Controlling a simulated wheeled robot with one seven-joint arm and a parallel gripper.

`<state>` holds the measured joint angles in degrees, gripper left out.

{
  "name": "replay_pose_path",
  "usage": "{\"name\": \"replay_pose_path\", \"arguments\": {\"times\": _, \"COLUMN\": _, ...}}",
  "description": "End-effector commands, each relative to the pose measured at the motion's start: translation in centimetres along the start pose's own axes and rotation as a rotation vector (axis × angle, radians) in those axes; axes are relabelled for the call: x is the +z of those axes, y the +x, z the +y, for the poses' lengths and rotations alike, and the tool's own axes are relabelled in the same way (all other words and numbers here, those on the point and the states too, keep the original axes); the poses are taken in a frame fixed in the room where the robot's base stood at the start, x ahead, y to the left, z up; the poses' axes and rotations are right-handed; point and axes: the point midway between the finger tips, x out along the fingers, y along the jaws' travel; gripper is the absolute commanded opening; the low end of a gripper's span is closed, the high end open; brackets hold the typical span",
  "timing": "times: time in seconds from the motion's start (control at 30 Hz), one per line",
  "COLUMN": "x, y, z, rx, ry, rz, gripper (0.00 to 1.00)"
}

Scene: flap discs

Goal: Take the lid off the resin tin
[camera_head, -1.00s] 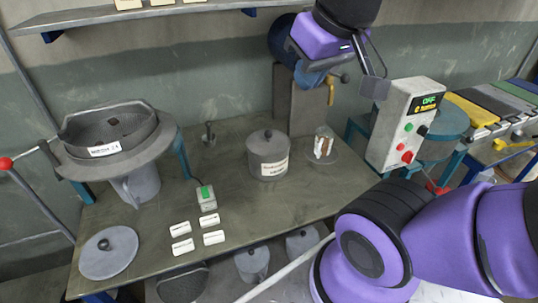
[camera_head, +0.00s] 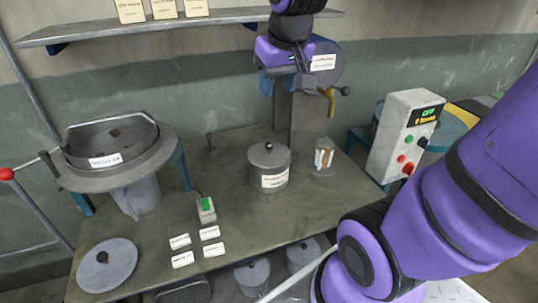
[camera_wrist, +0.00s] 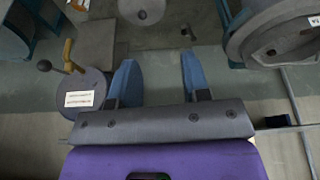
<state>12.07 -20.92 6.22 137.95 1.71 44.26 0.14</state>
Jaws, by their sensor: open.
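The grey lidded tin (camera_head: 268,178) stands upright near the middle of the bench, with a pale label whose print is too small to read; I take it as the resin tin. Its grey lid (camera_head: 269,154) with a dark round knob is seated on top. In the wrist view a round grey top with a knob (camera_wrist: 146,11), apparently this lid, shows at the upper edge, beyond the fingertips. My gripper (camera_head: 279,87) is high above and behind the tin, apart from it. In the wrist view its blue fingers (camera_wrist: 158,62) are spread and empty.
A labelled drum (camera_head: 328,62) with a yellow tap is close beside my gripper. A small jar (camera_head: 323,155) stands right of the tin. A sieve bowl (camera_head: 160,155), switch box (camera_head: 205,210) and loose round lid (camera_head: 107,266) are left. A control box (camera_head: 405,135) stands right; a shelf (camera_head: 100,29) hangs above.

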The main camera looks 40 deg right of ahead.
Motion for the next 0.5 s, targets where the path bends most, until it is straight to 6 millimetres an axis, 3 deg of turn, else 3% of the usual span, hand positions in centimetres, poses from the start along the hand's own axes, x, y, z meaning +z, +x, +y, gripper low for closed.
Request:
{"name": "replay_pose_path", "arguments": {"times": 0.2, "x": -3.9, "y": 5.4, "z": 1.8, "rx": -0.003, "ry": 0.062, "rz": -0.071, "gripper": 0.43}}
{"name": "replay_pose_path", "arguments": {"times": 0.5, "x": -7.6, "y": 13.8, "z": 5.0, "rx": -0.037, "ry": 0.156, "rz": -0.151, "gripper": 0.43}}
